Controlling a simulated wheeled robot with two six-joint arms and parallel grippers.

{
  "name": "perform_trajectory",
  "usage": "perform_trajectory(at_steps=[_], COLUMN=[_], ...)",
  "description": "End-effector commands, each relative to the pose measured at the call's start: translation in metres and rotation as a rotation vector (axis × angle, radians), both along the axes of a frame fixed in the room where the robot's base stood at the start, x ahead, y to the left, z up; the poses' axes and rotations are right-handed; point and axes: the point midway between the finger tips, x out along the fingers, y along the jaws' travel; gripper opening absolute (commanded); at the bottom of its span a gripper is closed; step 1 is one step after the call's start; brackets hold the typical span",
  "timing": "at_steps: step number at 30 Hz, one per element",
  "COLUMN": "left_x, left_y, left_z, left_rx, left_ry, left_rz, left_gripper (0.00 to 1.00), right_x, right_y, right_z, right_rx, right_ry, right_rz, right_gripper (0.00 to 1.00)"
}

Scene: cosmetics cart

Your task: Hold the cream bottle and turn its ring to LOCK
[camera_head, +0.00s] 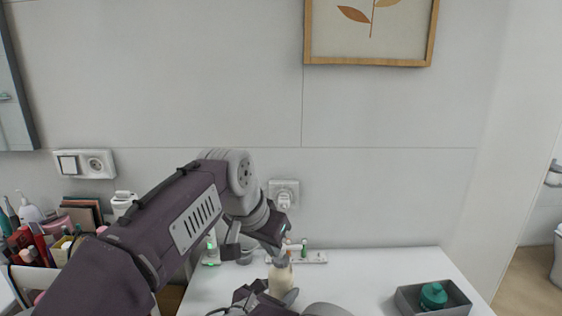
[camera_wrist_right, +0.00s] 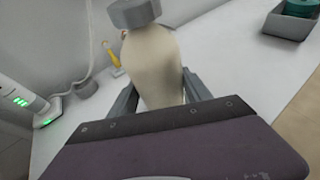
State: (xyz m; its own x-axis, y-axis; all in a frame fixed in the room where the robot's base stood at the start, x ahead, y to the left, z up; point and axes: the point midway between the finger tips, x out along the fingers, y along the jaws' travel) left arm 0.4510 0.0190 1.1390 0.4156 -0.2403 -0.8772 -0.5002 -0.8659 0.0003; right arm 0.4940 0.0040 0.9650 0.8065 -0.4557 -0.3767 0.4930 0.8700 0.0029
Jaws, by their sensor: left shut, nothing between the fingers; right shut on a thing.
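The cream bottle (camera_head: 281,279) stands upright at the front of the white table, small and partly covered in the head view. In the right wrist view its pale body (camera_wrist_right: 152,65) fills the space between my right gripper's (camera_wrist_right: 158,92) two grey fingers, which are shut on it. A grey round part shows at the bottle's top there; its marks cannot be read. My left gripper (camera_head: 287,248) is shut and empty, close above the bottle's top. Whether it touches the ring cannot be told. My right gripper (camera_head: 273,295) is at the bottom edge of the head view.
A grey tray (camera_head: 408,300) with a green jar (camera_head: 433,295) stands on the right of the table (camera_head: 362,265). Crowded cosmetics (camera_head: 40,245) stand on the left.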

Motion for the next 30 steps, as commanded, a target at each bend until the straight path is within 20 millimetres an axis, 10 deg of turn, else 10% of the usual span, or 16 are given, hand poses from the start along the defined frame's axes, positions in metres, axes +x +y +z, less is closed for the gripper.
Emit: perform_trajectory(at_steps=[10, 11, 13, 23, 30], left_x=[0.0, 0.0, 0.0, 0.0, 0.0], left_y=[0.0, 0.0, 0.0, 0.0, 0.0], left_z=[0.002, 0.002, 0.002, 0.002, 0.002], left_rx=[0.001, 0.001, 0.001, 0.001, 0.001], left_ry=[0.002, 0.002, 0.001, 0.001, 0.001], left_rz=[0.0, 0.0, 0.0, 0.0, 0.0], left_gripper=[0.0, 0.0, 0.0, 0.0, 0.0], right_x=[0.0, 0.0, 0.0, -0.001, -0.039], right_y=[0.0, 0.0, 0.0, 0.001, 0.024], right_z=[0.0, 0.0, 0.0, 0.001, 0.019], right_rx=[0.0, 0.0, 0.0, 0.0, 0.002], right_ry=[-0.001, -0.001, -0.001, 0.0, -0.002], right_rz=[0.0, 0.0, 0.0, 0.0, 0.005], right_gripper=[0.0, 0.62, 0.82, 0.82, 0.82])
